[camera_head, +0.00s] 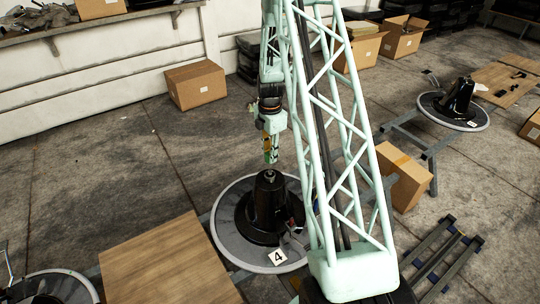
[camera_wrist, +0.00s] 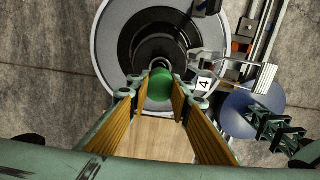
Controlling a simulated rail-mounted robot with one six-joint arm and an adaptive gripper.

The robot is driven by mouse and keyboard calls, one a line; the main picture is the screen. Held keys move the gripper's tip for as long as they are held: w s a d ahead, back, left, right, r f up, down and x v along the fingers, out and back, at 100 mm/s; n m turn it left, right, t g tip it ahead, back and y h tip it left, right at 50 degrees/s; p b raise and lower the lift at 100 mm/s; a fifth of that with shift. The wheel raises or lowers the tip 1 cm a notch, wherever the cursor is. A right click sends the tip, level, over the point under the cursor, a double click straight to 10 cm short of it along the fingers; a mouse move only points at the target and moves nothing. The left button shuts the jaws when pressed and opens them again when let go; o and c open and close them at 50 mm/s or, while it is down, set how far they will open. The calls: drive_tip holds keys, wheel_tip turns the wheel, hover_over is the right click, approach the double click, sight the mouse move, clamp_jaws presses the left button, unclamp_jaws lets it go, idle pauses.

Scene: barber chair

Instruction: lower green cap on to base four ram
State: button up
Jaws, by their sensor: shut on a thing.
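My gripper (camera_wrist: 161,88) is shut on the green cap (camera_wrist: 160,84), which shows as a round green top between the two finger pads in the wrist view. In the head view my gripper (camera_head: 270,152) points down above base four, and the cap is mostly hidden by the fingers. Base four (camera_head: 228,236) is a round grey disc with a label reading 4 (camera_head: 277,257). Its black ram (camera_head: 268,200) stands upright in the middle with a small metal tip on top (camera_head: 269,174). The cap appears apart from the ram, a little above it. In the wrist view the ram's dark top (camera_wrist: 160,50) lies just beyond the cap.
A wooden board (camera_head: 165,262) lies left of base four. Another base with a black ram (camera_head: 458,98) stands at the right. Cardboard boxes (camera_head: 196,85) (camera_head: 400,177) stand around. A dark metal frame (camera_head: 440,255) lies at lower right. Open floor lies to the left.

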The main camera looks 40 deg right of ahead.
drive_tip(key=shift+f+b, duration=3.1)
drive_tip(key=shift+f, duration=1.3)
drive_tip(key=shift+f+b, duration=0.4)
drive_tip(key=shift+f, duration=0.2)
drive_tip(key=o, duration=0.8)
drive_tip(key=shift+r, duration=0.15)
drive_tip(key=shift+r+p, duration=1.75)
drive_tip(key=shift+r, duration=2.6)
